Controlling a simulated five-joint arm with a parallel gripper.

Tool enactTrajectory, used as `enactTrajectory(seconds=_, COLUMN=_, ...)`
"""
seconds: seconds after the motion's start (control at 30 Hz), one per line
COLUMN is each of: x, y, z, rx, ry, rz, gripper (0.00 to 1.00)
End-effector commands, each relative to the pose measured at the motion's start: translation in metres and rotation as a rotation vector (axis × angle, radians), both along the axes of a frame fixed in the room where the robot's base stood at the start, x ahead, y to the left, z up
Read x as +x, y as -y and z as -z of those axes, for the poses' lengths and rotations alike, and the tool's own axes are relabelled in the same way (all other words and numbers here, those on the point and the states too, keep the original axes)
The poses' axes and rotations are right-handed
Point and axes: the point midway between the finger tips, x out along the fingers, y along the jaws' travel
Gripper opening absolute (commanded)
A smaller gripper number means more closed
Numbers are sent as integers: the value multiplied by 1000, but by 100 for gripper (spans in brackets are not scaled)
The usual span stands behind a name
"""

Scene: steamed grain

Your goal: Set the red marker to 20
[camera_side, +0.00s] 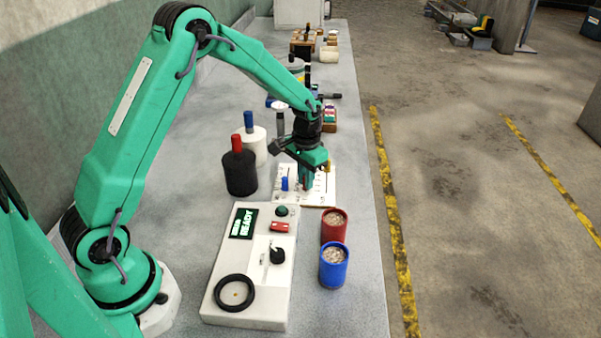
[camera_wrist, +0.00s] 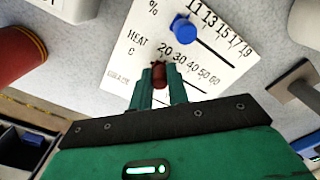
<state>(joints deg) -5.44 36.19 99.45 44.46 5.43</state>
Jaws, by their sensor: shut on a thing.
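A white scale board (camera_side: 322,196) lies on the bench in the side view, and it fills the middle of the wrist view (camera_wrist: 225,75). Its rows read "%", "HEAT C" and "GRADE". The red marker (camera_wrist: 159,75) is between the fingertips of my gripper (camera_wrist: 160,82), which is shut on it. The marker sits at the low end of the HEAT row, just below the printed 20. In the side view my gripper (camera_side: 306,182) is down at the board and hides the red marker. A blue marker (camera_wrist: 184,27) stands on the % row near 11; it also shows in the side view (camera_side: 285,183).
A control box (camera_side: 222,270) with a READY display stands nearer the camera. Red (camera_side: 334,226) and blue (camera_side: 333,266) cups of grain stand to its right. A black jar (camera_side: 241,173) and a white jar (camera_side: 255,146) stand left of the board. The bench's right edge is close to the cups.

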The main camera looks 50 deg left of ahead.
Motion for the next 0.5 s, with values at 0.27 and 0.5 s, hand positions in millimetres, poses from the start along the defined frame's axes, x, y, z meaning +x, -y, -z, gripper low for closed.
enactTrajectory(seconds=0.27, x=-9, y=10, z=-1, rx=0, ry=0, rz=3, gripper=0)
enactTrajectory(seconds=0.5, x=-10, y=11, z=-1, rx=0, ry=-6, rz=5, gripper=26)
